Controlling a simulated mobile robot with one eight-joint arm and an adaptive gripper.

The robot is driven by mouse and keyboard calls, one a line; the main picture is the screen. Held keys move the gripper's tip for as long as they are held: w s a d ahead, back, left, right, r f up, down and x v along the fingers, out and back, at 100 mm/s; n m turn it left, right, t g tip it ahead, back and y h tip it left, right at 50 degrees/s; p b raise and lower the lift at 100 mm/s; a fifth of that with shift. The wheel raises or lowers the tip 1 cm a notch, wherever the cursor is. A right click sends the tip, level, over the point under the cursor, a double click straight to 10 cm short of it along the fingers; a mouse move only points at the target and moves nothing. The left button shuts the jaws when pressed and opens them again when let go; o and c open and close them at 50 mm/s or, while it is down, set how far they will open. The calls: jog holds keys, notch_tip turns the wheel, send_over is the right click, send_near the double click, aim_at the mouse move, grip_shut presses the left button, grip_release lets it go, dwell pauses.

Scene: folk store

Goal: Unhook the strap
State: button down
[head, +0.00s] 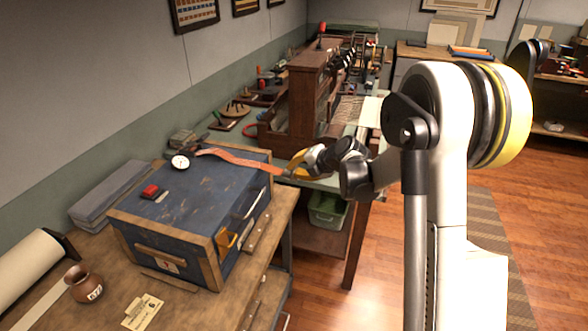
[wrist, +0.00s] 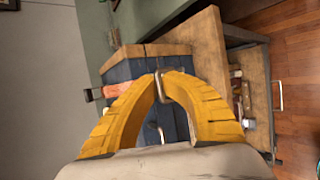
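The orange strap (head: 240,159) runs from the top of the blue chest (head: 180,215) out past its right back edge to my gripper (head: 290,169). In the wrist view, the yellow fingertips of my gripper (wrist: 160,73) come together around a grey metal loop (wrist: 160,88), apparently the strap's end fitting. Part of the strap (wrist: 117,89) shows left of the fingers; the rest is hidden behind them. The strap end is held in the air beside the chest (wrist: 135,52). I cannot see a hook that it hangs on.
A green table (head: 325,183) with a wooden cabinet stands behind. Floor is open to the right.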

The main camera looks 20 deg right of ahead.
jog(key=shift+d+r, duration=0.1)
jog(key=shift+r, duration=0.15)
dwell(0.3)
jog(key=c, duration=1.6)
grip_release()
jog(key=shift+d, duration=0.1)
jog(key=shift+o, duration=0.2)
jog(key=v, duration=1.2)
jog(key=shift+a+r, duration=0.2)
jog(key=shift+a, duration=0.05)
jog(key=shift+w, duration=0.15)
